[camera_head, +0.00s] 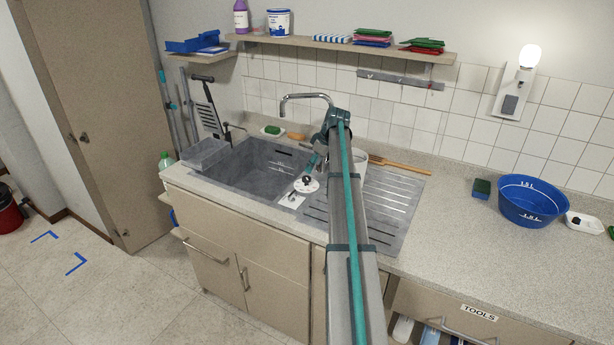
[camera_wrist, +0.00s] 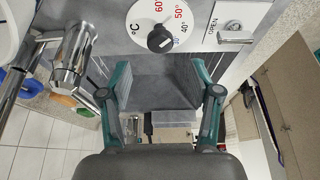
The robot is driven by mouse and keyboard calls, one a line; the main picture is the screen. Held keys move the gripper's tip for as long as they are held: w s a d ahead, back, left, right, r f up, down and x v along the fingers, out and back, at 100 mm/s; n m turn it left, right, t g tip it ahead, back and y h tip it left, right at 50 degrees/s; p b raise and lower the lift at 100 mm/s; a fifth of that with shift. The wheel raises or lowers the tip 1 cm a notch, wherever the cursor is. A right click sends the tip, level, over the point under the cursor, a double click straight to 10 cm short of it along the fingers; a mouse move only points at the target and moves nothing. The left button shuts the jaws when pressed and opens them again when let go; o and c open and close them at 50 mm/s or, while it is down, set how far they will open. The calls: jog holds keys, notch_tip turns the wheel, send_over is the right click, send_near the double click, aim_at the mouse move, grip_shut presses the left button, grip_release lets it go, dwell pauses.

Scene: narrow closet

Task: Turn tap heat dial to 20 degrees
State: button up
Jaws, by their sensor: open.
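The tap heat dial is a white disc (camera_wrist: 143,18) marked °C, with red 60 and 50, a dark 40 and a bluish number by the knob. No 20 is legible. Its black knob (camera_wrist: 160,39) has a pale mark at its lower right, towards the bluish number. My gripper (camera_wrist: 161,72) is open and empty. In the wrist view its teal fingers stand apart, with the knob just beyond the tips, between their lines; I see no contact. The arm partly hides the gripper in the head view.
A metal tap part (camera_wrist: 70,62) is left of the fingers. A white OPEN plate (camera_wrist: 243,18) with a metal lever (camera_wrist: 236,37) is right of the dial. The counter (camera_head: 460,240) has free room.

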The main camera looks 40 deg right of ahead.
aim_at(307, 178)
jog(key=p+x, duration=0.1)
jog(key=x, duration=0.6)
jog(key=shift+p, duration=0.4)
jog(key=c, duration=1.1)
